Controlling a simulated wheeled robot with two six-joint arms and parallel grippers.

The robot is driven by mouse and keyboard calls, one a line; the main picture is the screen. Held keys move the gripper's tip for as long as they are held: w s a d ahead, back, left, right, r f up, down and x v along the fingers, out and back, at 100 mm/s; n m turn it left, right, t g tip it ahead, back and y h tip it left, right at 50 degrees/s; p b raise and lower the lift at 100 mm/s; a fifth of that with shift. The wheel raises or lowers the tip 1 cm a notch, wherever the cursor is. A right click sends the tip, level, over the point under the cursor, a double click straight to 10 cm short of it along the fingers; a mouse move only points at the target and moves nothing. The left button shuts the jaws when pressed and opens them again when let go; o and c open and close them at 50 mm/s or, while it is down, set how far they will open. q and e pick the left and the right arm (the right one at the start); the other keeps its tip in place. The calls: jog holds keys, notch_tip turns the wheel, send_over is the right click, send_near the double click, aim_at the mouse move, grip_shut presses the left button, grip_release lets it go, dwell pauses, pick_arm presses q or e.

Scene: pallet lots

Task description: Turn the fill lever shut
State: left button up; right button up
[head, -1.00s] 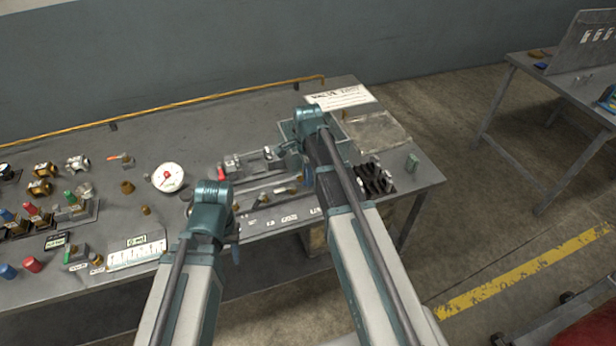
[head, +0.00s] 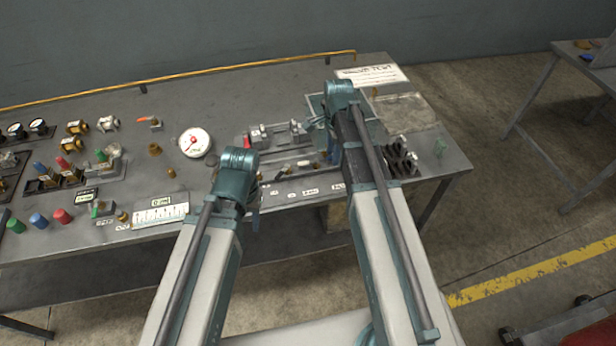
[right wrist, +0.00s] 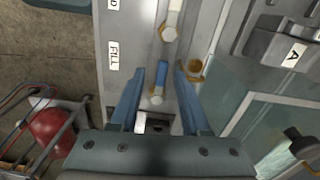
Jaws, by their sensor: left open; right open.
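In the right wrist view, a small lever with a blue handle (right wrist: 163,72) and a round pale pivot stands between the two blue fingers of my right gripper (right wrist: 158,70). A FILL label (right wrist: 113,55) is on the grey strip beside it. The fingers are open, one on each side of the lever, with gaps visible; whether either touches it I cannot tell. In the head view my right gripper (head: 330,148) is over the valve fixture, mostly hidden by my wrist. My left gripper (head: 254,195) is open at the table's front edge, largely hidden by its arm.
Another lever with a pale handle (right wrist: 172,18) and a brass cup (right wrist: 196,68) are close to the right fingers. A glassy tray (right wrist: 262,125) lies to the right. In the head view, a dial gauge (head: 194,142) and black blocks (head: 400,160) stand on the table.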

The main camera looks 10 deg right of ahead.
jog(key=n, duration=0.2)
jog(key=s+n, duration=0.2)
jog(key=n, duration=0.1)
jog(key=shift+d+n, duration=0.3)
jog(key=shift+d, duration=0.05)
jog(key=n, duration=0.3)
jog(key=shift+s+d, duration=0.4)
jog(key=n, duration=0.2)
jog(key=d+n, duration=0.1)
jog(key=shift+s+n, duration=0.3)
notch_tip(320, 180, up, 15)
jog(key=p, duration=1.5)
jog(key=s+a+f+n+b, duration=0.4)
jog(key=s+a, duration=0.3)
jog(key=a, duration=0.2)
jog(key=s+a+f+n+h+b, duration=0.1)
jog(key=s+a+f+n+b, duration=0.3)
jog(key=s+a, duration=0.4)
jog(key=shift+a, duration=0.45)
